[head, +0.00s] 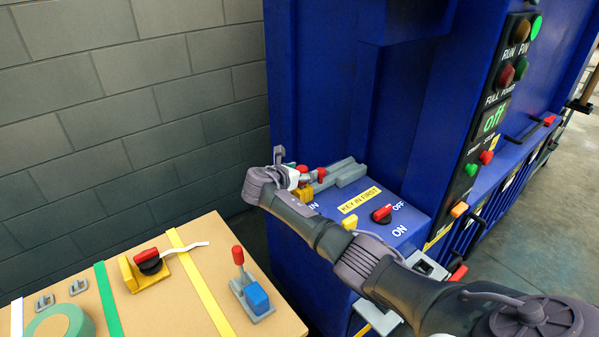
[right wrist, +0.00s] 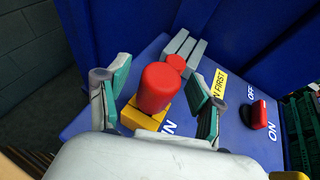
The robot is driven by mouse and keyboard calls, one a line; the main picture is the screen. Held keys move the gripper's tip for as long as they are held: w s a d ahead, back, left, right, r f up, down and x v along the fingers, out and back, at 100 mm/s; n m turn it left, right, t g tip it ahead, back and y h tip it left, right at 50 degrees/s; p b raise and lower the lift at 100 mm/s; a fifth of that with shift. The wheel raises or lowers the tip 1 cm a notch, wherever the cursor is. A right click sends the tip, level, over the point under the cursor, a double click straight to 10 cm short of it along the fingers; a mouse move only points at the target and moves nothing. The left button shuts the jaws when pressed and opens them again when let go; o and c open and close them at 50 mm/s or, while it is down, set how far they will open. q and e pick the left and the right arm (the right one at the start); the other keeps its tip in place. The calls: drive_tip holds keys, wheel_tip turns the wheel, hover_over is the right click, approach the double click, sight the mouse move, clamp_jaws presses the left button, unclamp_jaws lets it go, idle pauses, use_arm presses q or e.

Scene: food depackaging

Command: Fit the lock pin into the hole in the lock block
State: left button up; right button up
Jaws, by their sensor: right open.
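A red, round-headed piece that looks like the lock pin (right wrist: 158,88) stands at a yellow block (right wrist: 142,118) on the blue machine's shelf. I cannot tell whether this yellow block is the lock block, and no hole shows. The yellow block also shows in the head view (head: 304,195), partly hidden by my gripper. Just behind, a smaller red cap (right wrist: 176,64) sits against a grey slotted block (right wrist: 185,45). My right gripper (right wrist: 163,82) is open, its green-padded fingers either side of the red head with gaps. It shows in the head view (head: 288,170). My left gripper is out of view.
A red switch (head: 382,213) stands on the shelf beside the KEY IN FIRST label (head: 360,199). The cardboard-coloured table (head: 190,310) at lower left holds a red-and-yellow switch piece (head: 148,266), a grey base with red knob and blue block (head: 257,297), and tape (head: 60,322).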

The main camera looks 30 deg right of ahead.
drive_tip(key=v, duration=1.2)
